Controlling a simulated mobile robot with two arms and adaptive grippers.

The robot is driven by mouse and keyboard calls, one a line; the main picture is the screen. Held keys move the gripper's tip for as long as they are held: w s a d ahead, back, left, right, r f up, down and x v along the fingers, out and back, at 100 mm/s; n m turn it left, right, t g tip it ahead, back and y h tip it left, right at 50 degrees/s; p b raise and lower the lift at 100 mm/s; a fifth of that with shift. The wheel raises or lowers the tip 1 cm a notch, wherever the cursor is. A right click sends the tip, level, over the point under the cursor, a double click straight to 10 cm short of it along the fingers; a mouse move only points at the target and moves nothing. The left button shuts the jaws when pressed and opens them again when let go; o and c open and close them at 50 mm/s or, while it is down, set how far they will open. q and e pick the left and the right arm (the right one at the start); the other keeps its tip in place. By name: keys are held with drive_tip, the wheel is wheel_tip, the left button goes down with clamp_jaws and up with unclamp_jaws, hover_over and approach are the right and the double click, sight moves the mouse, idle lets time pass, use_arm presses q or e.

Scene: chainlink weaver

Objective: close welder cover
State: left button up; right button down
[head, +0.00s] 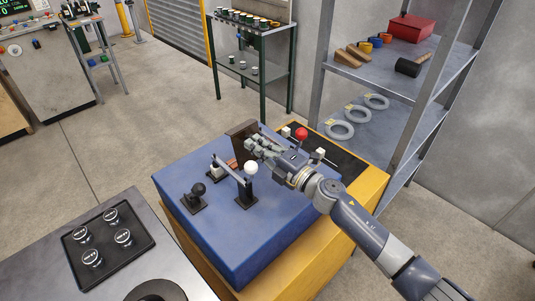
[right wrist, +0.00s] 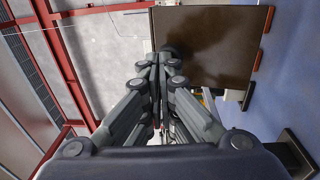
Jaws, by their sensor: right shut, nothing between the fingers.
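The welder is a blue box (head: 205,235) on a yellow cabinet (head: 372,185). Its cover looks to be the dark brown plate (head: 238,131) standing up, tilted, near the far edge of the blue top. In the right wrist view the cover (right wrist: 215,45) fills the upper right. My right gripper (head: 252,146) is shut and empty, its fingertips close beside the plate. In the wrist view the fingertips (right wrist: 165,55) overlap the plate's left edge; I cannot tell whether they touch. The gripper hides part of the plate's lower right side. My left gripper is not in view.
A lever with a white knob (head: 251,167) and a black-knobbed stick (head: 198,190) stand on the blue top near my gripper. A red button (head: 302,133) is on the black panel behind. A grey shelf (head: 400,85) stands at right, and a tray (head: 108,240) lies front left.

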sight(242, 132)
drive_tip(key=shift+b+x, duration=0.45)
drive_tip(key=shift+x, duration=1.8)
drive_tip(key=shift+w+d+r, duration=0.1)
drive_tip(key=shift+w+r, duration=0.05)
drive_tip(key=shift+r, duration=0.05)
